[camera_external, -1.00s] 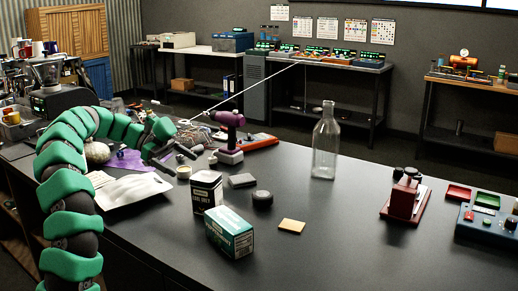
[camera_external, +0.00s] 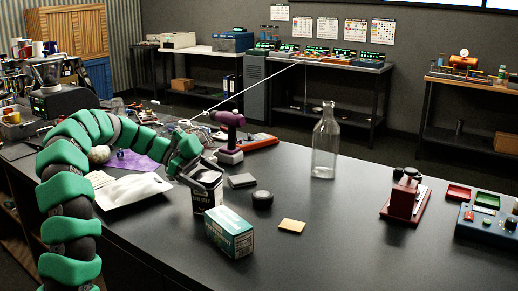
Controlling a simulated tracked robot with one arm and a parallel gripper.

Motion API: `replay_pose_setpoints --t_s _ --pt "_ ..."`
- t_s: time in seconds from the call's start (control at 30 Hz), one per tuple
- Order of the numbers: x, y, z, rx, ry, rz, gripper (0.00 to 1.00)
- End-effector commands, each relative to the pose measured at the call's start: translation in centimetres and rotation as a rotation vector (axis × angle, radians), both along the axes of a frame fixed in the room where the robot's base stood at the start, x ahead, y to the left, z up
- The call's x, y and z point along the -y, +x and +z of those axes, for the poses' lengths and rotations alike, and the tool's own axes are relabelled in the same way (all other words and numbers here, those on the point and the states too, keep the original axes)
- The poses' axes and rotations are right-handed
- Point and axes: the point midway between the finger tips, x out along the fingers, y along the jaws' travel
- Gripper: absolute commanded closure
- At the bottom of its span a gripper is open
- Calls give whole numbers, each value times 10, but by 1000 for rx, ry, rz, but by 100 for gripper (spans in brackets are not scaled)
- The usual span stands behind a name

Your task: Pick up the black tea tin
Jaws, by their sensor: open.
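The black tea tin (camera_external: 205,201) stands upright on the dark table, with a white label band on its side. My gripper (camera_external: 208,180) is open at the top of the tin and covers its upper part. The fingers appear to reach down at the tin's upper edge. I cannot tell whether they touch it. A green and white box (camera_external: 229,233) lies just in front of the tin.
A grey block (camera_external: 242,181) and a dark round puck (camera_external: 262,198) sit to the right. A white pouch (camera_external: 133,190) lies left.

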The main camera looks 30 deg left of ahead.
Motion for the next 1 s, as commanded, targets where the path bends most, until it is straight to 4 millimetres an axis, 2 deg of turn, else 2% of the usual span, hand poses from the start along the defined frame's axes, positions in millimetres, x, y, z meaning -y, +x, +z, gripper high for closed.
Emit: replay_pose_setpoints --t_s 0.17,0.37,0.4,0.73,1.0 --pt "0 0 0 1 0 1 0" --pt "0 0 0 2 -1 1 53" --pt "0 0 0 2 -1 1 55" --pt "0 0 3 2 -2 1 55" --pt "0 0 22 5 -2 -1 55"
